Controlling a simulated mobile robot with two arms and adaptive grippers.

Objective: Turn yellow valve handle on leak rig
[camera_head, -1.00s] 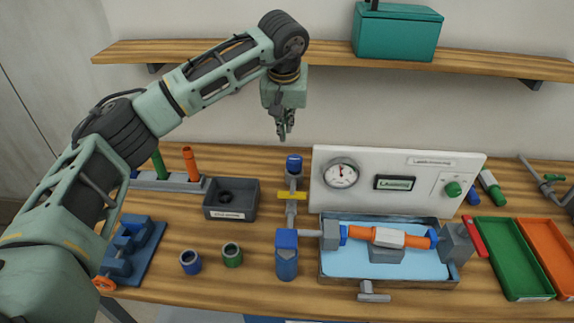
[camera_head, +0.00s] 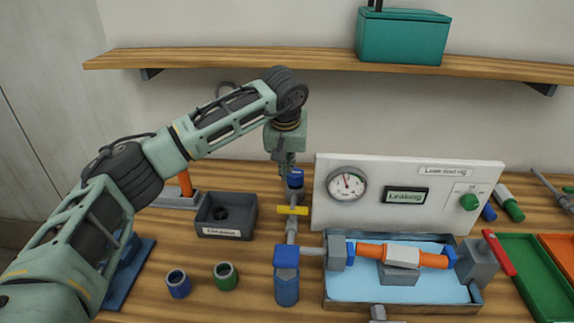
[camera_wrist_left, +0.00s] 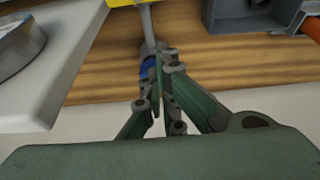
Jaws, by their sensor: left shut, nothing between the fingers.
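The yellow valve handle (camera_head: 292,210) lies crosswise on the grey pipe of the leak rig, left of the white gauge panel (camera_head: 330,222). Its edge shows at the top of the left wrist view (camera_wrist_left: 122,2). My left gripper (camera_head: 286,172) points down above and behind the handle, at the blue-capped rear end (camera_head: 296,180) of the pipe. Its fingers (camera_wrist_left: 160,72) are shut and empty, apart from the handle. The wrist view shows them in front of the blue cap (camera_wrist_left: 147,66), partly hiding it. I cannot tell whether they touch it.
The panel with a gauge and a "Leaking" display (camera_head: 406,195) stands close right of the gripper. A water tray (camera_head: 400,307) with an orange pipe lies in front of it. A dark bin (camera_head: 226,228) sits to the left. A shelf (camera_head: 230,58) runs above.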

